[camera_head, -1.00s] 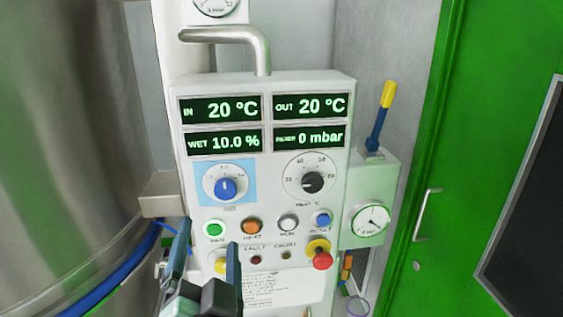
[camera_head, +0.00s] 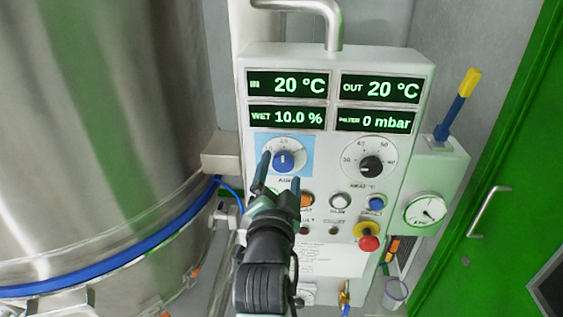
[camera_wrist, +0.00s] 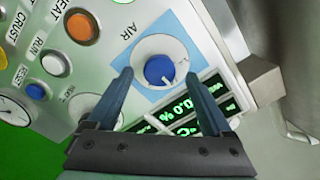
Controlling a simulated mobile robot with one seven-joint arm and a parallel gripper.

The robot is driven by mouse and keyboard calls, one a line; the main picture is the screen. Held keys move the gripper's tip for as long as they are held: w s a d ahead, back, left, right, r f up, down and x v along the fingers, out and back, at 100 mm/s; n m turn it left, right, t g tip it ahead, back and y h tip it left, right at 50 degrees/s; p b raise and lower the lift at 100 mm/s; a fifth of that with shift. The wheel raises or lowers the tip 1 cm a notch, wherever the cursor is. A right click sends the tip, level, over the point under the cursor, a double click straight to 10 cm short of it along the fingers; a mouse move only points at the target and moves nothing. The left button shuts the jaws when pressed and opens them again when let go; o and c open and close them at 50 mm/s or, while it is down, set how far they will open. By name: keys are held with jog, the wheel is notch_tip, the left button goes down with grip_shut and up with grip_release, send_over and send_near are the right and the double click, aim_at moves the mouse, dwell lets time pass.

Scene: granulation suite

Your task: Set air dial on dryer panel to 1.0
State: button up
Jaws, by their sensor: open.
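The dryer panel (camera_head: 334,137) is a white box with green readouts in the head view. Its air dial (camera_head: 283,160) is a blue knob on a white disc with a blue backing, at the panel's left. In the wrist view the air dial (camera_wrist: 159,70) lies between and beyond the fingertips, with the word AIR beside it. A white pointer mark shows on the knob; its exact setting is too small to read. My gripper (camera_head: 280,173) is open, its two fingers pointing at the dial from just below. It also shows in the wrist view (camera_wrist: 160,80), empty.
A black-knobbed heat dial (camera_head: 371,166) sits right of the air dial. Several push buttons lie below, with a red emergency stop (camera_head: 368,242) lower right. A steel vessel (camera_head: 100,120) stands left. A gauge box (camera_head: 436,190) with a yellow-blue lever is at right.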

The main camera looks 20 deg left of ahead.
jog(key=shift+x, duration=1.05)
jog(key=shift+c, duration=0.2)
grip_shut()
jog(key=shift+n, duration=0.4)
jog(key=n+b, duration=0.1)
jog(key=n, duration=0.4)
jog(key=shift+d+n, duration=0.1)
jog(key=shift+n, duration=0.2)
jog(key=n, duration=0.5)
jog(key=shift+b, duration=0.4)
jog(key=shift+n, duration=0.4)
